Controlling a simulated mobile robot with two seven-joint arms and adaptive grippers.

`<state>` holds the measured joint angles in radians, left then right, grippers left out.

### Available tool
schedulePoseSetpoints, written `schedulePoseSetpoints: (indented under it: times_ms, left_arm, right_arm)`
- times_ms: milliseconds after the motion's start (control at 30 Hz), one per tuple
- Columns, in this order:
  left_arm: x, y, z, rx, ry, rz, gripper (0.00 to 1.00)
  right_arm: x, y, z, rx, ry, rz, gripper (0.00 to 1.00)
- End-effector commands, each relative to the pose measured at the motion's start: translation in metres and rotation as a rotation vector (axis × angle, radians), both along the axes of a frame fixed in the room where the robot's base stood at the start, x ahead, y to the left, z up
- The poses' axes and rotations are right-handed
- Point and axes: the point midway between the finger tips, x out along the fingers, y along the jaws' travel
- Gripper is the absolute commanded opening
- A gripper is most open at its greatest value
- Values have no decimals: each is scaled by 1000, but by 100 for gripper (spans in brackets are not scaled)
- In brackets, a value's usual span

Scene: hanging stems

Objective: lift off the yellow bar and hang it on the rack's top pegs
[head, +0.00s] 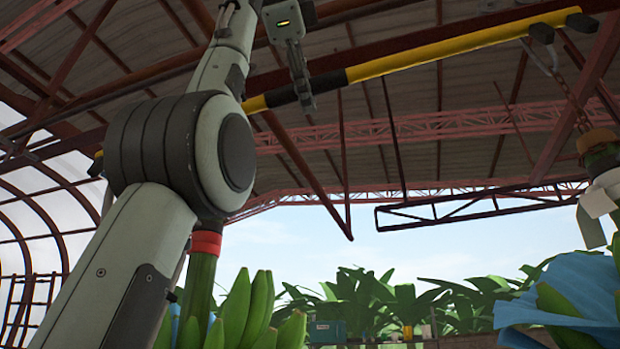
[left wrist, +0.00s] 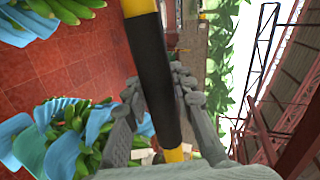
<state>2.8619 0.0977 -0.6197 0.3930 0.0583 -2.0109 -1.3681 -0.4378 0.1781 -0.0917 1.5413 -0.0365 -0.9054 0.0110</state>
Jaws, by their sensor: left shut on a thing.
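The yellow bar (head: 440,50) with a black middle section runs across the upper part of the head view, sloping up to the right. My left gripper (head: 305,95) is shut on the bar at its black section. In the left wrist view my left gripper's fingers (left wrist: 160,105) stand on both sides of the bar's black part (left wrist: 153,70). The bar's right end is close to a dark hook-like fitting (head: 542,34); I cannot tell whether they touch. My own arm hides part of the bar's left side. My right gripper is not in view, and I cannot make out the rack's top pegs.
Green bananas on a stem (head: 245,305) hang below my left arm. Another stem with a blue cover (head: 570,290) hangs at the right. Red roof beams are overhead. The left wrist view shows a red tiled floor (left wrist: 85,65) and more blue-wrapped bunches (left wrist: 65,150).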

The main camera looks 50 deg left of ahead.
Motion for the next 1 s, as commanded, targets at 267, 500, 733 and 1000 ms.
schedulePoseSetpoints:
  times_ms: [267, 500, 733, 1000]
  left_arm:
    - [-19, -11, 1, 1, -4, -1, 0]
    - [-33, -19, 0, 1, -3, -3, 0]
    - [-39, -22, 1, 2, -2, 0, 0]
    - [-38, -22, 1, 3, -2, 0, 0]
  right_arm:
    - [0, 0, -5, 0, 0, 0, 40]
    - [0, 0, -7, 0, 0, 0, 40]
    - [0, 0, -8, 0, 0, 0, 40]
    - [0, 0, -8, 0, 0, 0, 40]
